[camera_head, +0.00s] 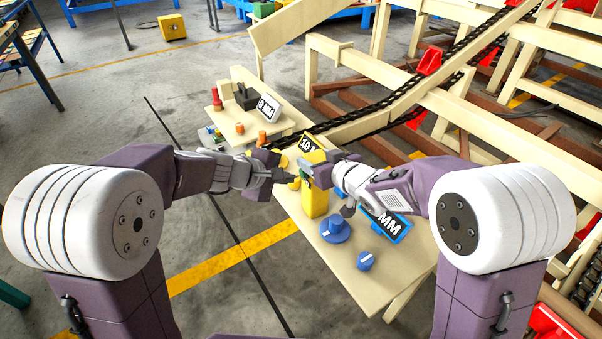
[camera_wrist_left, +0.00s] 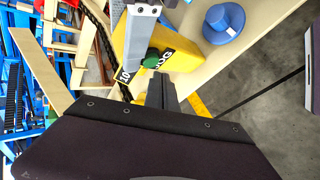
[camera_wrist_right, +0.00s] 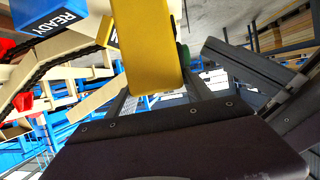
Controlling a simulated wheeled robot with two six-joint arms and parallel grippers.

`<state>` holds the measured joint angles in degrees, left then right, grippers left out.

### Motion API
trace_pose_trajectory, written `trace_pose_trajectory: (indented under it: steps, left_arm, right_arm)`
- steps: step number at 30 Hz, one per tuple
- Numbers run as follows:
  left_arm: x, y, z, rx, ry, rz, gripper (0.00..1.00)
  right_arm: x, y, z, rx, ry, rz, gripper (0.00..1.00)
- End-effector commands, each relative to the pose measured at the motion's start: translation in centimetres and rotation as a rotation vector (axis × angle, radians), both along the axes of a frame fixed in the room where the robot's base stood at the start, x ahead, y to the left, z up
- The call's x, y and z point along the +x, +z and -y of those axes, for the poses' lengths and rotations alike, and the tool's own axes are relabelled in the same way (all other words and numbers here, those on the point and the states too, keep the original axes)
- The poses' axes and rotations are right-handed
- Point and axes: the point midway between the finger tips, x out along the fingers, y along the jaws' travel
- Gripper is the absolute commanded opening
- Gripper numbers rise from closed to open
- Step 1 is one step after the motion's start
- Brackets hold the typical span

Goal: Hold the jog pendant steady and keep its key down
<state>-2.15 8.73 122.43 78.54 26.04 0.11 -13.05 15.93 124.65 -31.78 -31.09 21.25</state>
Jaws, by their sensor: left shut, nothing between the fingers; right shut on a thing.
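The yellow jog pendant (camera_head: 315,203) stands roughly upright over the pale bench. It also shows in the right wrist view (camera_wrist_right: 147,40), and its JOG label and green key (camera_wrist_left: 151,58) show in the left wrist view. My right gripper (camera_head: 324,172) is shut on the pendant, with its fingers on either side of the body in the right wrist view. My left gripper (camera_head: 291,180) is shut and empty, its fingertips pointing at the green key from the left. The tips look at or very near the key; I cannot tell whether it is pressed down.
On the pale bench (camera_head: 310,222) are a blue hat-shaped piece (camera_head: 335,229), a small blue piece (camera_head: 366,261) and a blue-framed sign (camera_head: 391,224). A 10 MM sign (camera_head: 311,143) stands behind the pendant. A chain conveyor (camera_head: 390,108) runs behind. Floor at left is open.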

Motion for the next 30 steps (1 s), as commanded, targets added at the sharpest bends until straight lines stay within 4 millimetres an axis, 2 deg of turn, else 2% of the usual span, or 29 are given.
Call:
trace_pose_trajectory:
  steps: [3,17,30]
  left_arm:
    - [-0.1,0.0,-0.3,0.001,0.002,0.0,0.0]
    - [-2.3,0.0,-4.1,0.0,0.003,0.0,0.0]
    - [-2.5,0.0,-4.3,0.001,0.001,0.0,0.0]
  right_arm:
    - [0.0,-0.1,0.0,-0.001,-0.001,-0.002,0.0]
    - [0.0,-0.1,0.0,-0.001,-0.001,-0.002,0.0]
    - [0.0,-0.1,0.0,-0.001,-0.001,-0.002,0.0]
